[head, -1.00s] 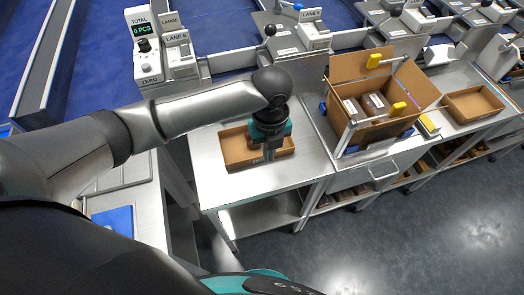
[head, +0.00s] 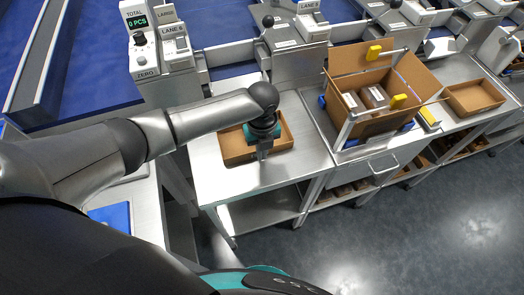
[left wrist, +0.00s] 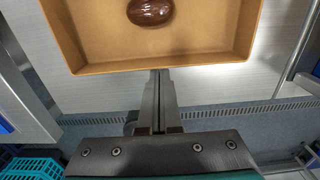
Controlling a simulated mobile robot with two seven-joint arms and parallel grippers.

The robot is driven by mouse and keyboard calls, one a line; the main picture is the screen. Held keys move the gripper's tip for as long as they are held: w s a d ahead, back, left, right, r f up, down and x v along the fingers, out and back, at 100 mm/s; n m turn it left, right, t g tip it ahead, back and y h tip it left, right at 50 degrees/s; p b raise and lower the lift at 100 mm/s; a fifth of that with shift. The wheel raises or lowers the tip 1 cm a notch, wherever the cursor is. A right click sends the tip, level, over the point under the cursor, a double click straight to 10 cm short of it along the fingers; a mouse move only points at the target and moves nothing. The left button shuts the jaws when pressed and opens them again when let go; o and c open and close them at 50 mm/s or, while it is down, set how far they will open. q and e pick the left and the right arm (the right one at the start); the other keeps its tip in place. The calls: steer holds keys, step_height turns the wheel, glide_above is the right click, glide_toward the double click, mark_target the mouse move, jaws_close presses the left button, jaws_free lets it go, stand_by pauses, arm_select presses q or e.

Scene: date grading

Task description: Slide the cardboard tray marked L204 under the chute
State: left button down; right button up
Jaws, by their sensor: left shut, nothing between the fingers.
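A shallow brown cardboard tray (head: 229,147) lies on the steel bench left of the large carton. I cannot read its marking. In the left wrist view the tray (left wrist: 200,63) holds a dark brown date (left wrist: 150,11). My left gripper (head: 263,156) points down at the tray's near side, and its wrist hides part of the tray. In the left wrist view the left gripper (left wrist: 160,76) is shut and empty, with its fingertips just outside the near wall. I cannot tell whether they touch it. My right gripper is not in view.
An open carton (head: 375,126) with packs inside stands right of the tray. Another cardboard tray (head: 472,97) is farther right. Chute housings (head: 289,37) and a TOTAL counter (head: 139,38) stand at the back. The bench's front strip (head: 235,185) is clear.

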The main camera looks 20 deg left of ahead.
arm_select(q)
steer(key=w+a+b, duration=0.1)
steer(key=w, duration=0.1)
steer(key=w+a+b, duration=0.2)
steer(key=w, duration=0.1)
steer(key=w+a+b, duration=0.2)
steer(key=shift+w+f, duration=0.15)
steer(key=shift+w, duration=0.15)
steer(key=shift+w+a, duration=0.3)
steer(key=shift+w, duration=0.1)
steer(key=shift+r, duration=0.2)
